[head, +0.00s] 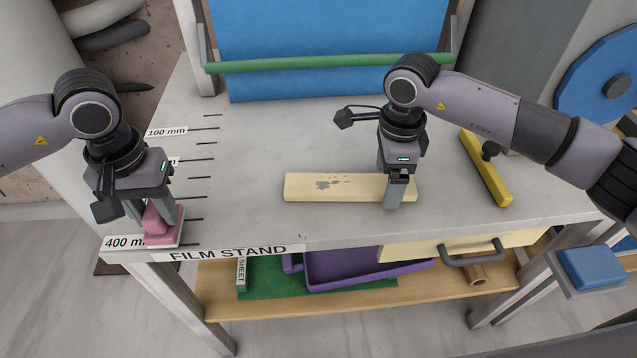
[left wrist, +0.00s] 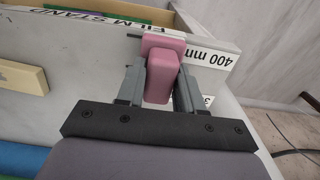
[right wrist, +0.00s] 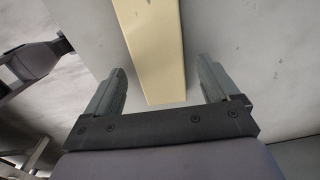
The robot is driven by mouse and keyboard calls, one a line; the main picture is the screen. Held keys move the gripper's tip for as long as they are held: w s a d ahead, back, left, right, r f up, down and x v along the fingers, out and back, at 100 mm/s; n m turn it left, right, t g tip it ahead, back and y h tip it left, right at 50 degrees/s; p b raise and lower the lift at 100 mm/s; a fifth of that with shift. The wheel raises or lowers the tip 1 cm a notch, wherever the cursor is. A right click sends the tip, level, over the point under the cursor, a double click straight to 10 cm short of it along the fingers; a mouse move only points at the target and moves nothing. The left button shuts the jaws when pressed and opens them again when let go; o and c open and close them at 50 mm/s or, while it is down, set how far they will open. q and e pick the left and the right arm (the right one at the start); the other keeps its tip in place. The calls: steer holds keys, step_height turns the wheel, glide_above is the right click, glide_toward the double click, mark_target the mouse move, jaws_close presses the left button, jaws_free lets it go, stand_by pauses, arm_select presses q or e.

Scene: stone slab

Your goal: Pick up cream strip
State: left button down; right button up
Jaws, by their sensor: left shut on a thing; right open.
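The cream strip (head: 345,187) lies flat on the stone slab, with grey worn marks on its top. My right gripper (head: 395,200) is open above the strip's right end. In the right wrist view the strip (right wrist: 150,45) runs between the two open fingers (right wrist: 162,92), its near end lying just short of the gripper's body. My left gripper (head: 155,215) is shut on a pink block (head: 163,223) at the slab's front left corner. The left wrist view shows the pink block (left wrist: 160,75) between the left fingers.
A yellow bar (head: 487,170) with a black knob lies to the right of the right gripper. A green rod (head: 330,63) and blue sheet (head: 330,30) stand at the back. A drawer with a grey handle (head: 470,252) and a purple tray (head: 350,268) are below.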

steer(key=shift+f, duration=0.5)
steer(key=shift+r, duration=0.1)
steer(key=c, duration=1.5)
step_height(320, 180, up, 9)
steer(key=shift+f, duration=2.95)
steer(key=shift+f, duration=0.7)
steer(key=o, duration=1.5)
step_height(320, 180, up, 12)
